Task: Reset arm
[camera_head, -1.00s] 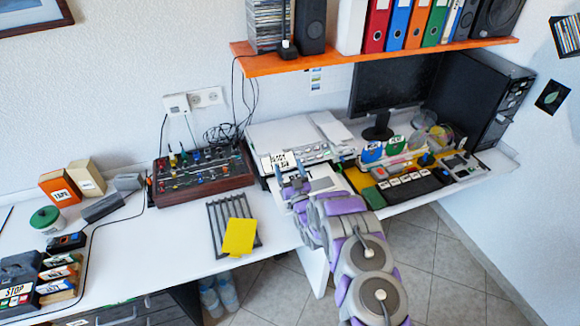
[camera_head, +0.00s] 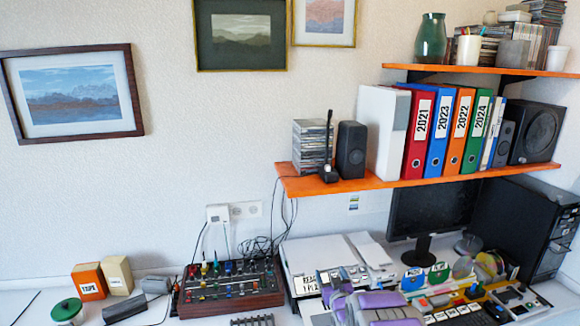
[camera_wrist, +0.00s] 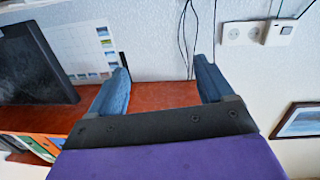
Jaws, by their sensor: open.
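My arm with purple and grey links shows at the bottom of the head view, over the desk in front of the printer-like white box. My gripper (camera_head: 336,278) is at its end, small and partly lost against the papers. In the wrist view my gripper (camera_wrist: 164,86) has its two blue-grey fingers wide apart with nothing between them. The wrist picture looks upside down. Behind the fingers is the orange-red shelf (camera_wrist: 160,94), seen apart from them.
The lower orange shelf (camera_head: 370,184) holds binders (camera_head: 420,135), discs (camera_head: 312,146) and speakers. The monitor (camera_head: 432,208) and black computer case (camera_head: 525,230) stand at right. The mixer (camera_head: 230,285) and orange box (camera_head: 89,281) are on the desk at left.

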